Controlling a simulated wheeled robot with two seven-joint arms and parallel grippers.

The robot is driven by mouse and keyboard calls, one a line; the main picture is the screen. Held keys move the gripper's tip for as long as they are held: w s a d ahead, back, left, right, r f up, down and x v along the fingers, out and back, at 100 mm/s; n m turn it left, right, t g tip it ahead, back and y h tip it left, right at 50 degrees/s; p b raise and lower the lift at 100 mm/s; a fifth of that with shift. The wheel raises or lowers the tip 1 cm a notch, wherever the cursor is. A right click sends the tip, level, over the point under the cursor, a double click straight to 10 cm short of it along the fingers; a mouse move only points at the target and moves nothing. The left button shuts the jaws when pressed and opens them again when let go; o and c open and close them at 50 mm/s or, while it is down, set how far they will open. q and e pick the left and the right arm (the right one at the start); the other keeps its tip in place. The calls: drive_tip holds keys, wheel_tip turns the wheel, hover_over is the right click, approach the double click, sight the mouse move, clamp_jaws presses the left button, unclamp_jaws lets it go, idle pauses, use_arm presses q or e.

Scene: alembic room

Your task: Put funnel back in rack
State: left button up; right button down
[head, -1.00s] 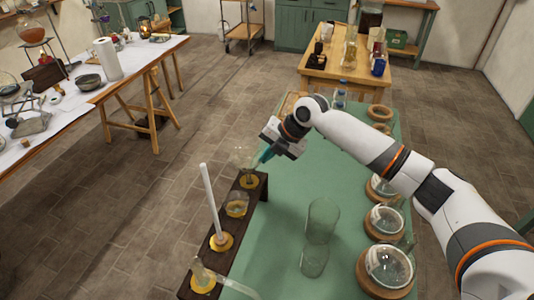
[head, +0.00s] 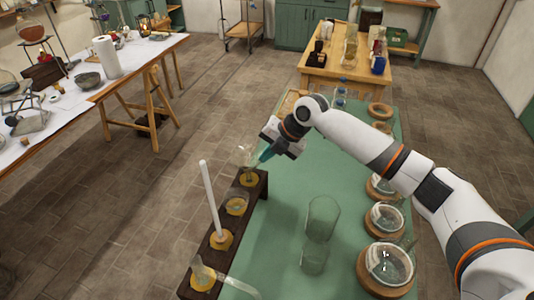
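A dark wooden rack (head: 217,251) with a row of yellow-ringed holes runs along the left edge of the green table. A clear glass funnel (head: 244,155) is upright at the rack's far end, its wide part above the farthest yellow ring (head: 249,180). My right gripper (head: 260,158) reaches in from the right with its teal fingers at the funnel's side and looks shut on it. The glass is faint and small, so whether its stem is inside the ring is hard to tell. My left gripper is not in view.
In the rack, a clear glass piece (head: 236,205), a white rod (head: 210,199) and a glass piece with a long tube (head: 233,285) stand nearer. Glass dishes on cork rings (head: 388,265) line the right side.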

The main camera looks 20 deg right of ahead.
drive_tip(key=shift+f+b, duration=1)
drive_tip(key=shift+f, duration=0.9)
idle(2.9)
drive_tip(key=c, duration=1.6)
unclamp_jaws()
drive_tip(key=shift+o, duration=0.2)
drive_tip(key=shift+r, duration=0.15)
wheel_tip(320, 180, up, 7)
drive_tip(key=p, duration=0.5)
